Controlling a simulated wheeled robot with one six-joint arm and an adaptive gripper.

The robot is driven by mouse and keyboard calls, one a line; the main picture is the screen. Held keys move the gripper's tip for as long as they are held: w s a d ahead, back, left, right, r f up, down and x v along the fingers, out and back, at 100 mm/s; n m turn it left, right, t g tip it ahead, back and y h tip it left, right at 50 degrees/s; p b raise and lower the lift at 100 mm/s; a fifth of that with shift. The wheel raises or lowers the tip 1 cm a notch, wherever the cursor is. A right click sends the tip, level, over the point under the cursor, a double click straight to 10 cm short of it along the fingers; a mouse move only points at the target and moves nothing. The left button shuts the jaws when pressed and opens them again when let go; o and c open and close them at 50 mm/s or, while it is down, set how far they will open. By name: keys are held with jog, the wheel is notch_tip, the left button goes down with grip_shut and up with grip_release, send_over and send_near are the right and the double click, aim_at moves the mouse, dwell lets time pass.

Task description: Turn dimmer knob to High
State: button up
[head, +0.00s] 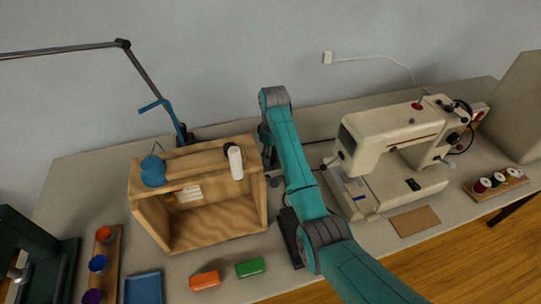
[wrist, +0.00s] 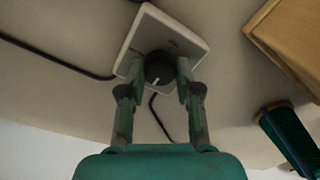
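The dimmer is a pale square plate with a round dark knob (wrist: 158,67) on it, in the upper middle of the wrist view. A short white pointer mark on the knob points down toward my palm in that view. My gripper (wrist: 160,72) has one finger on each side of the knob, close against it, and appears shut on it. The High marking cannot be read; faint marks on the plate (wrist: 190,46) are too small. In the head view my arm and the wooden box hide most of the dimmer.
An open wooden box (head: 208,240) stands left of my arm, with a blue item and a white bottle (head: 235,162) on top. A sewing machine (head: 395,135) stands to the right. A lamp (head: 178,125) stands behind. Black cords (wrist: 58,58) run from the dimmer.

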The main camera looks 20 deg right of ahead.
grip_shut()
jog(key=m, duration=0.6)
jog(key=shift+s, duration=0.1)
jog(key=m, duration=0.5)
jog(key=shift+d+t, duration=0.1)
jog(key=shift+t, duration=0.2)
jog(key=shift+m, duration=2.2)
